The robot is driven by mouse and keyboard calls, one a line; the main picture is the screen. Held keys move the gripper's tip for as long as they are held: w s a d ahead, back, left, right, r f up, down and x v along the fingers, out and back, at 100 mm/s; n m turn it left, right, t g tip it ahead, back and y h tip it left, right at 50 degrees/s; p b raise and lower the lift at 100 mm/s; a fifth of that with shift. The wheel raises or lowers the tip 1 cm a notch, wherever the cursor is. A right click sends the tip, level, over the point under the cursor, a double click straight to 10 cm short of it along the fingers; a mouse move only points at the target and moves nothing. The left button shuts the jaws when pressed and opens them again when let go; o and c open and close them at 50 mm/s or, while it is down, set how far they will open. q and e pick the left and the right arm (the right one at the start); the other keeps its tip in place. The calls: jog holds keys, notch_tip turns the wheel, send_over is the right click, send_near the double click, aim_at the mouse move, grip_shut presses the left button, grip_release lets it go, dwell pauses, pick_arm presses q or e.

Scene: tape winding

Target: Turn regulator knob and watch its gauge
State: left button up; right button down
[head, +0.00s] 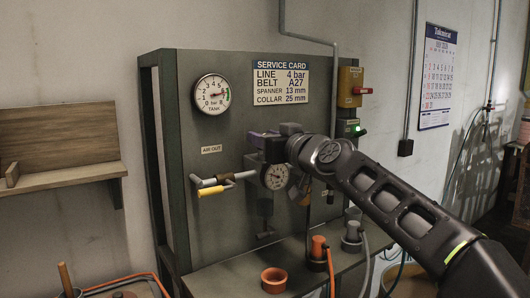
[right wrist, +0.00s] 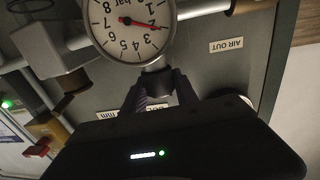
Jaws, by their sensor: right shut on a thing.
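The regulator's gauge (head: 276,176) is a round white dial on the pipe at the panel's front. It also shows upside down in the right wrist view (right wrist: 130,22), cut by the top edge, with its red needle near the 2 and 3 marks. The regulator knob (right wrist: 155,83) sits on the gauge's upper side, turned downward in that view. My right gripper (head: 276,140) is shut on the knob, its purple fingers on either side. The fingers and hand mostly hide the knob in the head view. My left gripper is not in view.
A service card (head: 281,82) on the green panel (head: 225,130) reads LINE 4 bar. A TANK gauge (head: 212,94) is at upper left. A yellow-handled valve (head: 211,190) stands left of the regulator. Orange cup (head: 274,280) and fittings stand on the shelf below.

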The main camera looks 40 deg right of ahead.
jog(key=c, duration=0.9)
grip_release()
jog(key=shift+c, duration=0.2)
jog(key=shift+s, duration=0.1)
jog(key=s+b, duration=0.1)
jog(key=s, duration=0.6)
jog(key=shift+s+a, duration=0.3)
jog(key=shift+a, duration=0.15)
